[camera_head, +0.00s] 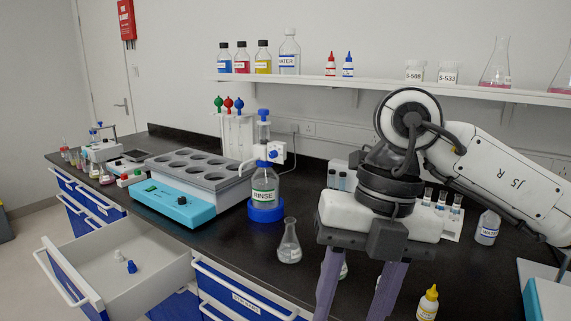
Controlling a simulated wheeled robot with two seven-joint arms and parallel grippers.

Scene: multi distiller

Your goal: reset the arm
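My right arm (500,185) comes in from the right and bends over the black bench. My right gripper (356,300) hangs down at the bottom centre-right. Its two purple fingers are spread wide apart, and their tips are cut off by the lower edge. I see nothing held between them, though part of a small glass item shows behind. My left arm and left gripper are out of view.
A conical flask (289,245) and a RINSE bottle (264,188) stand left of the gripper. A yellow bottle (428,303) stands to its right. The multi distiller (180,202) is further left. An open drawer (120,257) juts out at lower left.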

